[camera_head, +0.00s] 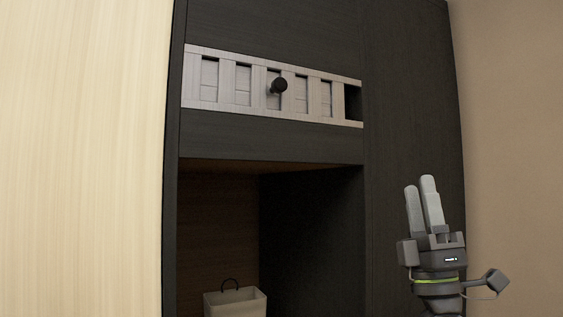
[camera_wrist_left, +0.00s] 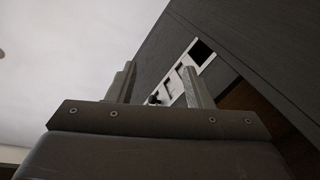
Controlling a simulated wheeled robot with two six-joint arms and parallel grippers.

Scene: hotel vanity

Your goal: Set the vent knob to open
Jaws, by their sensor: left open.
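The vent is a pale grey slatted strip (camera_head: 243,84) set in the upper part of a dark cabinet in the head view. Its slots show grey panels behind them, with a dark gap at the right end. The round black vent knob (camera_head: 279,86) sticks out near the middle. My left gripper (camera_head: 421,187) is open and empty, pointing up, to the right of and below the vent. In the left wrist view the open fingers (camera_wrist_left: 158,72) frame part of the vent, and the knob (camera_wrist_left: 154,99) shows small between them. My right gripper is not in view.
Below the vent is an open cabinet niche (camera_head: 310,220) holding a white container (camera_head: 235,302) with a dark loop handle. A pale wood panel (camera_head: 80,160) stands on the left. A beige wall (camera_head: 510,130) lies to the right. The space in front of the vent looks clear.

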